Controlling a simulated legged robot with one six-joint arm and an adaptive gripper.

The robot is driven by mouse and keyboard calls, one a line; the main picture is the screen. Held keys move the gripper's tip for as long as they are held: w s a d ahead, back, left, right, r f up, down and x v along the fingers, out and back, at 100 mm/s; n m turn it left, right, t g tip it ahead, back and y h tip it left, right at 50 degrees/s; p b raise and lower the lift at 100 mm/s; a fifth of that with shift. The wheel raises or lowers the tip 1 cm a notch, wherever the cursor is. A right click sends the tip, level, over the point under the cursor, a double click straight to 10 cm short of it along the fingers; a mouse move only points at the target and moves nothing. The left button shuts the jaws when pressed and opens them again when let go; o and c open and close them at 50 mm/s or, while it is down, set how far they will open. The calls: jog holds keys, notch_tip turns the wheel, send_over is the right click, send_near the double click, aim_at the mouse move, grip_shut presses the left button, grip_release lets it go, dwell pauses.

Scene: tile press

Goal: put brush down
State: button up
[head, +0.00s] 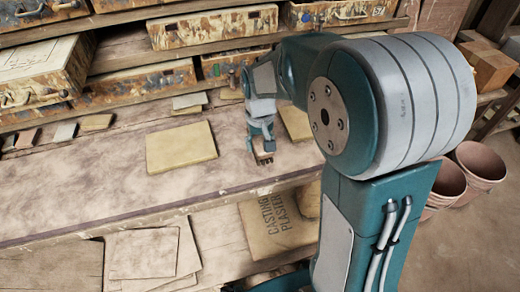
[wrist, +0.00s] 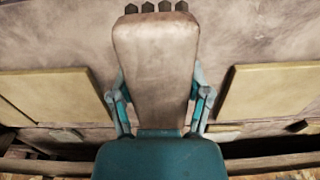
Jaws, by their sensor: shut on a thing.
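The brush (wrist: 155,60) has a worn, pale brown block-like body and a row of dark bristle tufts at its far end. It lies between the two teal fingers of my gripper (wrist: 160,95) in the wrist view, and the fingers are shut on its sides. In the head view my gripper (head: 262,146) points down over the bench (head: 95,185) near its front edge. The brush (head: 264,158) shows there only as a small end with dark tufts below the fingers. I cannot tell whether it touches the bench top.
A yellowish tile (head: 181,147) lies left of my gripper and another (head: 297,122) lies to its right. Small tiles and drawers (head: 214,28) line the back. A casting plaster bag (head: 275,226) sits below the front edge. Bare bench stretches to the left.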

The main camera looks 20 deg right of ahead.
aim_at(254, 145)
jog(key=shift+w+a+f, duration=0.15)
jog(key=shift+w+f, duration=0.65)
jog(key=shift+f, duration=0.25)
jog(key=shift+w+a+f, duration=0.35)
jog(key=shift+a+f, duration=0.05)
jog(key=shift+f, duration=0.05)
notch_tip(254, 145, down, 3)
jog(key=shift+d+r, duration=0.1)
jog(key=shift+r, duration=0.1)
jog(key=shift+d+f, duration=0.25)
jog(key=shift+d, duration=0.25)
